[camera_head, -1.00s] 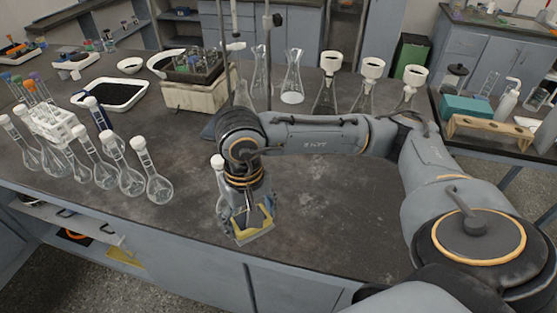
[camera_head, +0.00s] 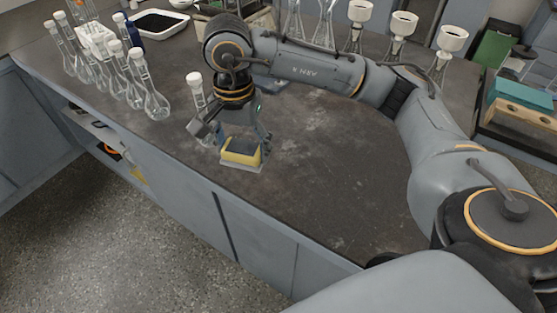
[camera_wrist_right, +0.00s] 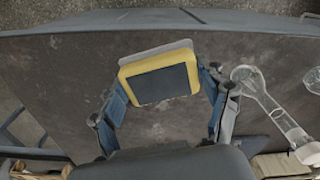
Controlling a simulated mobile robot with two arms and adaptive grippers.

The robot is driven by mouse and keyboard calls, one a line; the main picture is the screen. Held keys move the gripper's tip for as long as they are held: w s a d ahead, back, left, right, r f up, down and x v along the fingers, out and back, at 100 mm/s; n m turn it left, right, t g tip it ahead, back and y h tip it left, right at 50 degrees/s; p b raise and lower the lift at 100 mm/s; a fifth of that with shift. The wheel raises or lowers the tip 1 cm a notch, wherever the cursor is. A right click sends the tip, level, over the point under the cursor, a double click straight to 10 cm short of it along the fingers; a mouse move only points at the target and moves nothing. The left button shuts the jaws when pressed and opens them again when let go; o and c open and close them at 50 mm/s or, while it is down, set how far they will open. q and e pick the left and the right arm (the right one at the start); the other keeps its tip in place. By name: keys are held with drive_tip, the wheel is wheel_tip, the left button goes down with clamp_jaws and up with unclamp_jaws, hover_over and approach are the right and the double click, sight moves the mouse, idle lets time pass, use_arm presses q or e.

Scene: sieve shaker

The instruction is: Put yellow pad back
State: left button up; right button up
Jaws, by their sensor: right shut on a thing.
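The yellow pad (camera_head: 240,151), a block with a dark grey face, is near the front edge of the dark bench. It also shows in the right wrist view (camera_wrist_right: 159,80). My right gripper (camera_head: 240,143) points down, shut on the pad, with one finger at each side of it. In the right wrist view, the gripper (camera_wrist_right: 163,98) has the pad between its fingertips. A pale, thin plate (camera_head: 238,166) shows at the pad's lower edge; I cannot tell whether they touch. My left gripper is not in view.
A white-capped flask (camera_head: 196,88) stands just left of the right gripper, partly hidden. Several more flasks (camera_head: 157,104) stand at the left. Flasks with white funnels (camera_head: 399,30) stand at the back. The bench (camera_head: 330,190) right of the gripper is clear.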

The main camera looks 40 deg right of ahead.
drive_tip(key=w+m, duration=0.1)
drive_tip(key=w+m+b, duration=0.1)
drive_tip(key=m, duration=0.1)
drive_tip(key=shift+w+d+f, duration=0.15)
drive_tip(key=shift+w+f, duration=0.25)
drive_tip(key=w+d+f+p, duration=0.1)
drive_tip(key=w+d+f, duration=0.2)
drive_tip(key=d, duration=0.4)
hover_over(275, 154)
drive_tip(key=a, duration=0.1)
wheel_tip(275, 154, down, 5)
drive_tip(key=shift+s+f+p, duration=0.1)
drive_tip(key=shift+s+p, duration=0.05)
drive_tip(key=shift+p, duration=0.2)
drive_tip(key=shift+w+d+f, duration=0.2)
drive_tip(key=shift+d+f, duration=0.2)
drive_tip(key=shift+f, duration=0.05)
wheel_tip(275, 154, down, 2)
drive_tip(key=shift+d+f+p, duration=0.15)
drive_tip(key=shift+p, duration=0.3)
drive_tip(key=shift+f, duration=0.55)
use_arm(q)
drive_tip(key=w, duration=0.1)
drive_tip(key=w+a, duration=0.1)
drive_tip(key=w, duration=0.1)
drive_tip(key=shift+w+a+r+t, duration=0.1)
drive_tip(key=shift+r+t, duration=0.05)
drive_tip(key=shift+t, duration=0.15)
use_arm(e)
drive_tip(key=shift+f, duration=0.1)
